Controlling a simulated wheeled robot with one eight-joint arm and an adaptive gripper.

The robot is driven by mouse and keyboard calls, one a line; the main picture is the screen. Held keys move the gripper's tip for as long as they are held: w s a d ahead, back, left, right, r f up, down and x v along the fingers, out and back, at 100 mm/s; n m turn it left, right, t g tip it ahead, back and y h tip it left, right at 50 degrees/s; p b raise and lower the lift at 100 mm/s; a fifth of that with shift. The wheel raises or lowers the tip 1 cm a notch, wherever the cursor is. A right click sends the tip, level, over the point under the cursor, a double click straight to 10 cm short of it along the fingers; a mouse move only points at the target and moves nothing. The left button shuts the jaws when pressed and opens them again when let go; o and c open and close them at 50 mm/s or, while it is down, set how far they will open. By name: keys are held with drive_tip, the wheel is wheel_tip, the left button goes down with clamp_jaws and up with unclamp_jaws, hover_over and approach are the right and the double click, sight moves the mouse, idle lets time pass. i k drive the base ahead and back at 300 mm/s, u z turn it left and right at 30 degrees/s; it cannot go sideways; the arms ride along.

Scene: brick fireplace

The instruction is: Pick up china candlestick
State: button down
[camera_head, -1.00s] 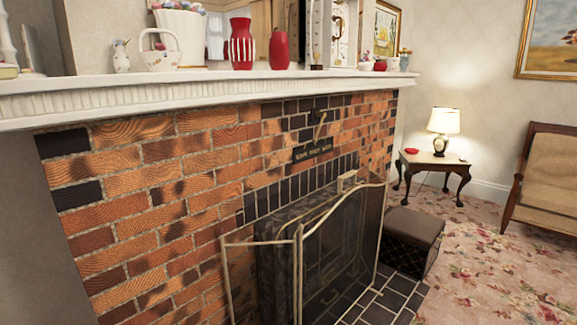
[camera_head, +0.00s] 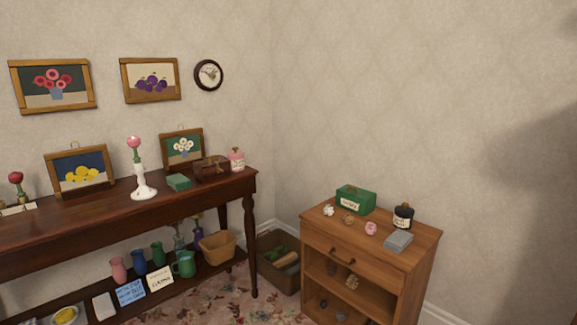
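A white china candlestick (camera_head: 142,182) stands upright on the dark wooden side table (camera_head: 112,211) at the left of the head view. My gripper is not in view.
A wooden cabinet (camera_head: 400,258) with small items stands right. A crate (camera_head: 279,272) sits on the floor between.

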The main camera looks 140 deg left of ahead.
sight(143, 192)
drive_tip(key=u, duration=1.2)
drive_tip(key=i, duration=0.55)
drive_tip(key=u, duration=4.1)
drive_tip(key=i, duration=0.15)
drive_tip(key=u, duration=0.5)
